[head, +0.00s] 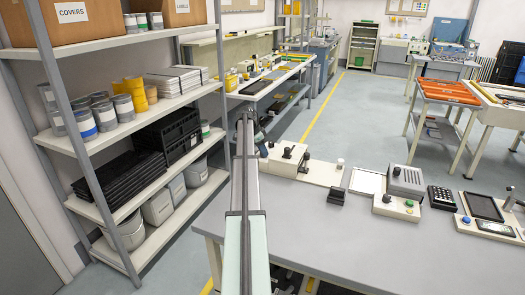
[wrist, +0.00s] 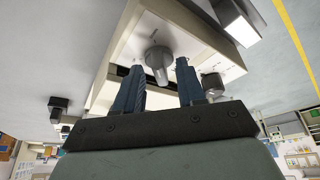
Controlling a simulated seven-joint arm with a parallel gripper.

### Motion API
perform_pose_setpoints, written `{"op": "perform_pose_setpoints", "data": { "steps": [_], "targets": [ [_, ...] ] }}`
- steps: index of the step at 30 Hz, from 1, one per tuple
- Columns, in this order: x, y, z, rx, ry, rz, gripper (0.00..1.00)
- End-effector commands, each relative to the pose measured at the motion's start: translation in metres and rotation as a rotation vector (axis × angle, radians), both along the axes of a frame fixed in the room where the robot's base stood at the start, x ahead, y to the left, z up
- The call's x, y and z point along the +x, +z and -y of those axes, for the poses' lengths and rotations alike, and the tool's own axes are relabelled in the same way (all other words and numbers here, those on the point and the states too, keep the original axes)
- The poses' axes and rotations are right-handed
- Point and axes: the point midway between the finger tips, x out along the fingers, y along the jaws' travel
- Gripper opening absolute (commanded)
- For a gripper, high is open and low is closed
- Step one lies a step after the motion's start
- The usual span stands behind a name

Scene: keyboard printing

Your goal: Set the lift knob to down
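My gripper (wrist: 159,78) shows in the wrist view with its two blue fingers apart and nothing held between them. A grey cylindrical knob (wrist: 158,62) on the face of a cream machine (wrist: 122,50) appears between and just beyond the fingertips. I cannot tell whether the fingers touch it. A second, darker knob (wrist: 212,86) sits to the right of the fingers. No readable label shows which is the lift knob or its setting. In the head view the cream machine (head: 280,166) stands at the table's far left, partly behind my arm; the gripper is not clear there.
The grey table (head: 340,235) has free room in front. A small black block (head: 337,197), a grey box with a green button (head: 407,181) and a keypad (head: 442,197) stand to the right. A loaded shelf rack (head: 112,141) stands at the left.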

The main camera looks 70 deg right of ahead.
Motion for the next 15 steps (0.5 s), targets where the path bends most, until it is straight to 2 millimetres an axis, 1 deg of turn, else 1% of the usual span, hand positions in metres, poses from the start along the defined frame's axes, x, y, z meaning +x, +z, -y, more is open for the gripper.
{"op": "perform_pose_setpoints", "data": {
  "steps": [5, 15],
  "targets": [
    [0.005, 0.017, -0.004, -0.002, 0.001, 0.001, 0.39],
    [0.024, 0.078, -0.022, -0.002, 0.001, 0.001, 0.39]
  ]
}}
